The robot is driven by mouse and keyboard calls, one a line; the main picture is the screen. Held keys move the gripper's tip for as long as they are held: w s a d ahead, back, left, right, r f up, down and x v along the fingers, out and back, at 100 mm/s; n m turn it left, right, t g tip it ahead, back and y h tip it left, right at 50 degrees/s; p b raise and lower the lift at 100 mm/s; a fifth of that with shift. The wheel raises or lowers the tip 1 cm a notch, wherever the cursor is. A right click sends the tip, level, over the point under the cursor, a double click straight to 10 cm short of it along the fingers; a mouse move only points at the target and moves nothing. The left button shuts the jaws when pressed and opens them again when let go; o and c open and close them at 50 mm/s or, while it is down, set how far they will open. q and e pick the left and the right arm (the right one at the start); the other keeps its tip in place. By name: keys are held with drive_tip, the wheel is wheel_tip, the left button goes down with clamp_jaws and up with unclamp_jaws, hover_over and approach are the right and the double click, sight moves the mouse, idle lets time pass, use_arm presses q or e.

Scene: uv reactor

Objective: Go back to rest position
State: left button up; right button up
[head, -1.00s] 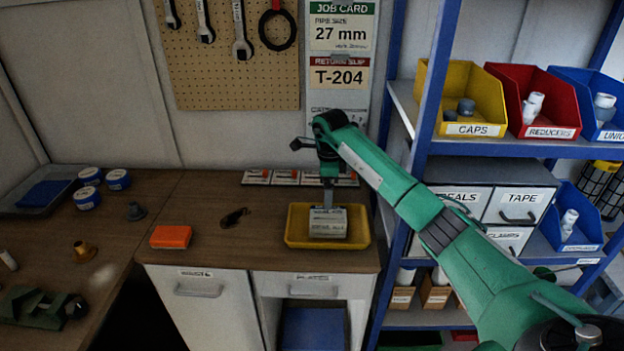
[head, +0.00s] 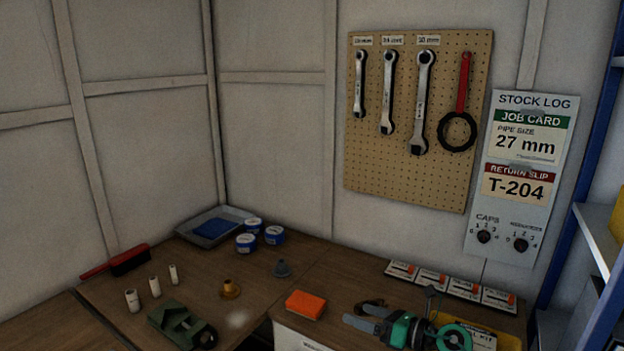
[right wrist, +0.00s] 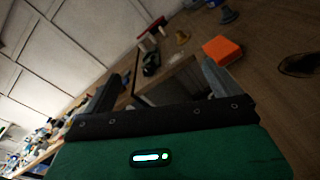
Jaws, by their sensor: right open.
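My right gripper (head: 358,314) is at the lower middle right of the head view, over the front of the workbench, fingers toward the left. In the right wrist view its two fingers (right wrist: 160,86) stand wide apart with nothing between them. The yellow tray (head: 508,342) is partly hidden behind my right wrist at the bottom edge; a labelled kit box (head: 478,334) shows in it. My left gripper is not in view.
An orange block (head: 306,304) lies left of my right gripper; a dark object (head: 372,307) lies behind it. Blue shelving (head: 590,190) stands at right.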

drive_tip(key=s+d+r+m+t+h, duration=0.1)
drive_tip(key=s+d+m+t+h, duration=0.3)
drive_tip(key=m, duration=0.6)
drive_tip(key=s+d+r+m+t+h, duration=0.1)
drive_tip(key=d+r+m+t+h, duration=0.15)
drive_tip(key=m+t, duration=0.55)
drive_tip(key=s+d+f+m+g+h, duration=0.7)
drive_tip(key=f+m+h, duration=0.3)
drive_tip(key=m, duration=0.5)
drive_tip(key=s+a+f+m+g+y, duration=0.1)
drive_tip(key=s+f+m+g, duration=0.4)
drive_tip(key=s, duration=0.9)
drive_tip(key=s+a+f+m+g+y, duration=0.2)
drive_tip(key=s+f+g, duration=0.4)
drive_tip(key=s, duration=0.8)
wheel_tip(320, 180, down, 30)
drive_tip(key=g, duration=0.1)
drive_tip(key=s+d+f, duration=0.1)
drive_tip(key=s+f, duration=0.8)
drive_tip(key=f, duration=0.1)
drive_tip(key=s+d+f+g, duration=0.1)
drive_tip(key=s+d+f, duration=0.1)
drive_tip(key=s+f, duration=0.7)
drive_tip(key=shift+s+d+f+h, duration=0.35)
drive_tip(key=shift+f+h, duration=0.1)
drive_tip(key=shift+f, duration=0.25)
